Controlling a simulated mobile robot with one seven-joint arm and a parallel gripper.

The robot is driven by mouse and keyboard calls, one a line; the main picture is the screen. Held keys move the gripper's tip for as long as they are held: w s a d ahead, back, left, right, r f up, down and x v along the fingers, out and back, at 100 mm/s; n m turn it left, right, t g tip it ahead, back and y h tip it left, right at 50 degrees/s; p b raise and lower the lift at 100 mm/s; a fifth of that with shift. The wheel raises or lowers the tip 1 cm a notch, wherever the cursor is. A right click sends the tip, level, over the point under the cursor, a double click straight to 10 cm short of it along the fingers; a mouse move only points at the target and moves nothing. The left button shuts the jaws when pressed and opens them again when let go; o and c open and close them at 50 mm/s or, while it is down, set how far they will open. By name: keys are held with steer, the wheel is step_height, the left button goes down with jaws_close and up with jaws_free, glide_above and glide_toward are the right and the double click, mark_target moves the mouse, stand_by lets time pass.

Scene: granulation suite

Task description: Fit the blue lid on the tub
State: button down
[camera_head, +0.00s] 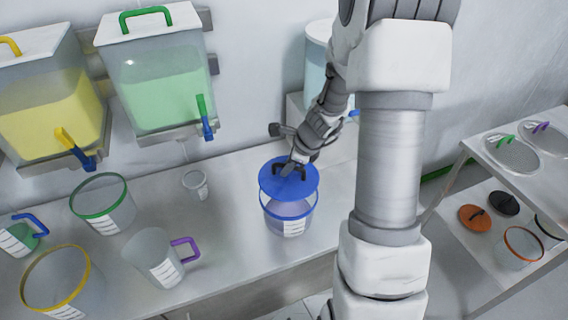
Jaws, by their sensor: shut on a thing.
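The blue lid (277,182) has a dark handle on top, and my gripper (291,168) is shut on that handle. The lid is over the blue-rimmed tub (288,215), which stands on the steel bench and has a white label on its front. The lid sits a little toward the back and left of the tub's rim, and the front of the blue rim shows below it. I cannot tell whether the lid touches the rim. The back of the rim is hidden by the lid.
A green-rimmed tub (118,218), a yellow-rimmed tub (88,290), a purple-handled jug (150,258) and a small clear cup (196,187) stand left on the bench (235,240). Dispensers with yellow and green contents (160,95) hang behind. A shelf rack (470,160) with other lids is at right.

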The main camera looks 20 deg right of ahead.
mark_target(289, 176)
steer(key=shift+f+b, duration=1.95)
steer(key=shift+f, duration=0.35)
steer(key=shift+f+b, duration=1)
steer(key=c, duration=0.8)
jaws_free()
steer(key=shift+r, duration=0.1)
steer(key=p+v, duration=0.3)
steer(key=v, duration=1.4)
steer(key=shift+s+d+p, duration=0.1)
steer(key=shift+s+p, duration=0.05)
steer(key=shift+p, duration=0.25)
